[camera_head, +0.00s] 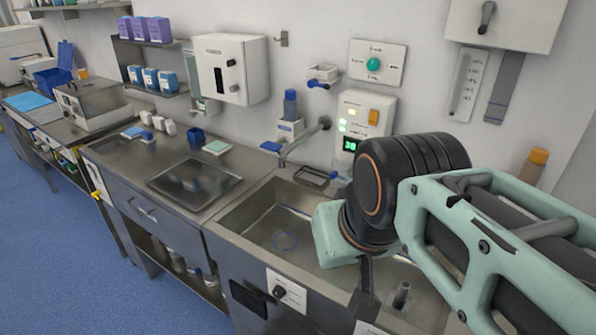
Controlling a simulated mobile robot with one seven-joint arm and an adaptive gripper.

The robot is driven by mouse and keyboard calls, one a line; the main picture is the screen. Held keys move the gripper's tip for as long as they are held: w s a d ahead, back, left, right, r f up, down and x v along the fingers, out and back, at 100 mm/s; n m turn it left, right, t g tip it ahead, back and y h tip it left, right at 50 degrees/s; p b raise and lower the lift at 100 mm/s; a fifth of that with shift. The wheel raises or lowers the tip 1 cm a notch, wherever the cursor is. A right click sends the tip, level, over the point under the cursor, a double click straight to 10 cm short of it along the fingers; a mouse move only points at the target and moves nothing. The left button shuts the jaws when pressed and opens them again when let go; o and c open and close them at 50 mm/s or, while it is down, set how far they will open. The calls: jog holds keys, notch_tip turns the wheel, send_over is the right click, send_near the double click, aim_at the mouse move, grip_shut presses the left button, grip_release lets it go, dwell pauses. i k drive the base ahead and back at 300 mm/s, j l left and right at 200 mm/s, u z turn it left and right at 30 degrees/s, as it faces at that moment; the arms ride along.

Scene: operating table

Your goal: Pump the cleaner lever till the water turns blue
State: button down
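The steel sink basin (240,212) sits in the counter in the middle of the view. I cannot tell for sure which part is the cleaner lever. A blue-topped dispenser (290,105) stands behind the sink beside the faucet (300,142). A dark lever (487,17) is on a white wall box at the upper right. My gripper (362,300) hangs over the sink's front right part, mostly hidden behind my wrist; its opening cannot be made out.
A white control unit (364,118) with a green display is on the wall behind my arm. A short upright post (401,295) stands right of my gripper. A steel tray (193,182) and small containers lie on the left counter. My arm covers the right side.

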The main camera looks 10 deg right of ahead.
aim_at(274, 147)
jog(key=j, duration=0.9)
jog(key=i+j+u, duration=0.15)
jog(key=i+j, duration=0.35)
jog(key=j, duration=0.15)
jog(key=k+u, duration=0.1)
jog(key=i+z, duration=0.15)
jog(key=i+j, duration=0.05)
